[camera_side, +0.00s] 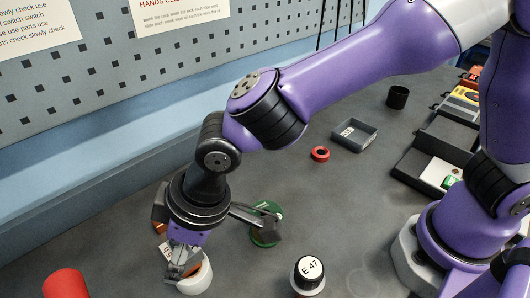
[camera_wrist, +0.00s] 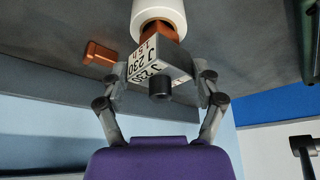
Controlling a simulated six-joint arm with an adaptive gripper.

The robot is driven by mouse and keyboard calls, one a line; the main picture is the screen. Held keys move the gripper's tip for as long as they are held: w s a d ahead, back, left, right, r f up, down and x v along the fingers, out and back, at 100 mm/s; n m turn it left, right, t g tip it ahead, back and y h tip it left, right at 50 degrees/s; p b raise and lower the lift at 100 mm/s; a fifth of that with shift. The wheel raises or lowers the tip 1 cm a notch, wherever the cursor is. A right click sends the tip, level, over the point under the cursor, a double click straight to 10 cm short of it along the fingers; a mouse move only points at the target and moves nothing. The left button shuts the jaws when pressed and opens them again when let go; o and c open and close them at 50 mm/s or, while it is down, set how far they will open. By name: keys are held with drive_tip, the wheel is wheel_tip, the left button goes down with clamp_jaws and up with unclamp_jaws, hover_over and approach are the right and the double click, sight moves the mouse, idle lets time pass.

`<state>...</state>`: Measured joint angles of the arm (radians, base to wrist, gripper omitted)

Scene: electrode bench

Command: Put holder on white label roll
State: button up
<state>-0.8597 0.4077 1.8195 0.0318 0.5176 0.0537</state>
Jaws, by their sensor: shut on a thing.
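My gripper (camera_side: 178,268) is shut on the holder, a block with white "J 230" label faces, a copper-coloured part and a black round stub. The holder (camera_wrist: 158,65) sits between both fingers in the wrist view, where my gripper (camera_wrist: 160,82) also shows. In the side view the holder's white label (camera_side: 166,249) shows beside the fingers, the rest mostly hidden. The white label roll (camera_side: 199,280) is right at the fingertips. In the wrist view the copper part overlaps the near edge of the roll (camera_wrist: 158,12); I cannot tell whether they touch.
A copper-coloured piece (camera_wrist: 100,53) lies nearby. A red cylinder (camera_side: 65,284) stands left, a green roll (camera_side: 265,232) behind right, and a black jar marked E 47 (camera_side: 308,275) right. A red ring (camera_side: 320,154), grey tray (camera_side: 354,135) and black cup (camera_side: 397,97) stand farther back.

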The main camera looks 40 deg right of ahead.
drive_tip(key=o, duration=1.4)
drive_tip(key=shift+f, duration=0.1)
drive_tip(key=shift+r, duration=0.4)
drive_tip(key=v, duration=1.1)
drive_tip(key=w+d+r+m+t, duration=0.1)
drive_tip(key=w+d+r+m, duration=0.15)
drive_tip(key=d, duration=0.95)
drive_tip(key=s+d+f+m+h, duration=0.1)
drive_tip(key=s+d+m, duration=0.1)
drive_tip(key=d, duration=0.3)
drive_tip(key=s+d+f+m+t+h, duration=0.1)
drive_tip(key=s+d+m, duration=0.1)
drive_tip(key=d, duration=0.3)
drive_tip(key=s+d+f+m+h, duration=0.1)
drive_tip(key=s+d+m, duration=0.1)
drive_tip(key=d, duration=0.3)
drive_tip(key=shift+m, duration=0.25)
